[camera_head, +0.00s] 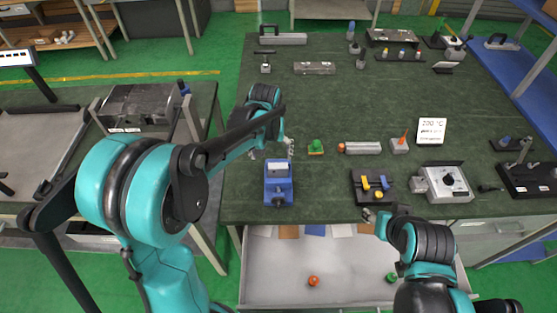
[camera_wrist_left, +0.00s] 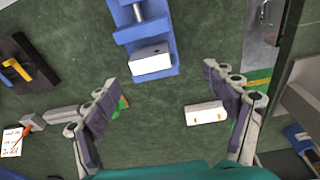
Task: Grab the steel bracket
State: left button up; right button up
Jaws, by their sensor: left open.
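A small pale metal piece with two holes, likely the steel bracket (camera_wrist_left: 206,113), lies on the green tabletop. In the left wrist view it is between my left fingers, nearer the right finger, and no finger grips it. In the head view I cannot make it out; my left arm may hide it. My left gripper (camera_head: 271,151) is open above the table behind the blue vise; it also shows in the left wrist view (camera_wrist_left: 160,82). My right gripper (camera_head: 377,214) is at the table's front edge; its finger state is unclear.
The blue vise (camera_head: 278,190) with a pale block on top stands close by. A green piece (camera_head: 315,147) and a grey cylinder (camera_head: 361,148) are to the right. A yellow-and-blue-handled fixture (camera_head: 373,190) and a dial box (camera_head: 446,184) stand farther right.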

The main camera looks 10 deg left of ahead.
aim_at(278, 166)
pick_arm(q)
jog(key=w+f+p, duration=0.1)
jog(key=w+d+g+p, duration=0.1)
jog(key=w, duration=0.1)
jog(key=shift+f, duration=0.4)
jog(key=shift+w+d+f, duration=0.1)
jog(key=shift+w+f, duration=0.05)
jog(key=shift+f, duration=0.1)
jog(key=shift+n, duration=0.3)
jog(key=f, duration=0.2)
jog(key=f+b, duration=0.1)
jog(key=f, duration=0.2)
jog(key=s+f, duration=0.1)
jog(key=f, duration=0.1)
jog(key=shift+d+f+b, duration=0.25)
jog(key=shift+d+b, duration=0.05)
jog(key=shift+b, duration=0.05)
jog(key=shift+f, duration=0.25)
jog(key=c, duration=1.4)
pick_arm(e)
jog(key=shift+r, duration=0.75)
